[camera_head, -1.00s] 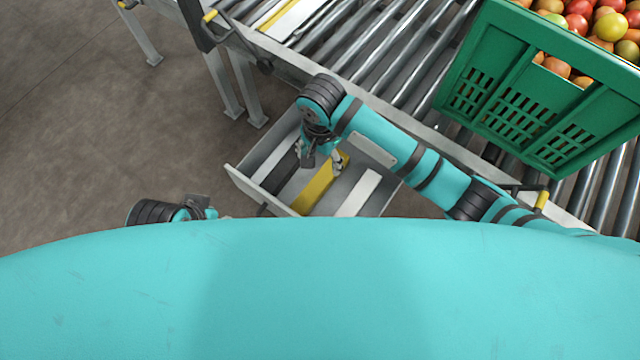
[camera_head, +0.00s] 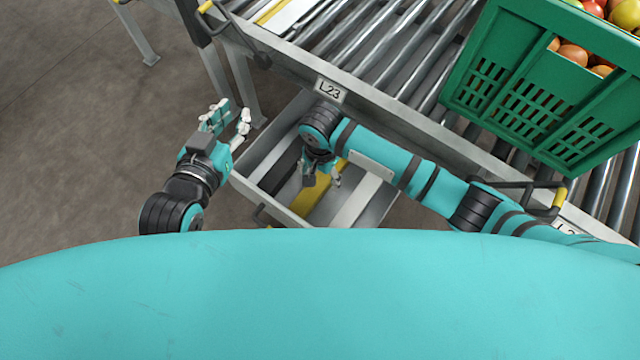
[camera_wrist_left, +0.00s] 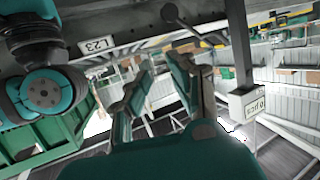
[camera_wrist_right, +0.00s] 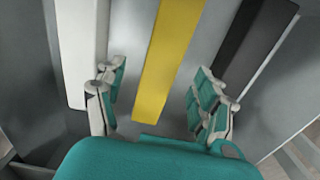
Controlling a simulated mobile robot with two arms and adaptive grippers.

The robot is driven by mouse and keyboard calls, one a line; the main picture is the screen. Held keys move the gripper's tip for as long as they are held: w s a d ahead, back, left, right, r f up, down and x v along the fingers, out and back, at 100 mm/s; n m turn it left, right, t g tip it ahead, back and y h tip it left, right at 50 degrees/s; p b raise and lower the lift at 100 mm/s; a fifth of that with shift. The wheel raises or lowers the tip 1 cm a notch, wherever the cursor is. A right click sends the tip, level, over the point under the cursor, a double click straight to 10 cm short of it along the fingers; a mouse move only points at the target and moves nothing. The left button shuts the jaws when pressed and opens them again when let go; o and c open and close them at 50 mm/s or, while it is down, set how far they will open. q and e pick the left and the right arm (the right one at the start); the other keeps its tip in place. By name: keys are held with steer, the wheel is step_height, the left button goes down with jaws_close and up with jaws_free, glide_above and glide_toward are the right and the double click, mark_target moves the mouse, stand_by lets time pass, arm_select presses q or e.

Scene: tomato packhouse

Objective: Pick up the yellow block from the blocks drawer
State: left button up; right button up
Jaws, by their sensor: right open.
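The yellow block (camera_head: 311,194) is a long flat bar lying in the open blocks drawer (camera_head: 240,184), partly hidden by my right gripper in the head view. A white block (camera_head: 355,200) and a dark block (camera_head: 283,167) lie on either side of it. In the right wrist view the yellow block (camera_wrist_right: 168,60) runs between the two fingers of my right gripper (camera_wrist_right: 158,100), which is open above it and holds nothing. My left gripper (camera_head: 226,126) is open and empty, left of the drawer; its spread fingers also show in the left wrist view (camera_wrist_left: 168,85).
A roller conveyor (camera_head: 390,50) with a label L23 (camera_head: 330,90) stands above and behind the drawer. A green crate (camera_head: 540,90) of tomatoes sits on it at the right. Conveyor legs stand behind my left gripper. The floor at left is clear.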

mark_target(320, 181)
steer(key=shift+f, duration=0.2)
step_height(320, 181, down, 2)
steer(key=shift+a+f+b, duration=0.1)
steer(key=shift+f+b, duration=0.1)
steer(key=shift+b, duration=0.75)
step_height(320, 181, down, 2)
steer(key=shift+f+b, duration=0.15)
steer(key=shift+b, duration=0.5)
steer(key=shift+f, duration=0.15)
arm_select(q)
step_height(320, 181, up, 14)
steer(key=d+t+h, duration=0.2)
steer(key=t+h, duration=0.1)
steer(key=t, duration=0.6)
steer(key=shift+s, duration=0.4)
steer(key=shift+f, duration=0.1)
arm_select(e)
steer(key=shift+c, duration=0.4)
steer(key=c, duration=1.3)
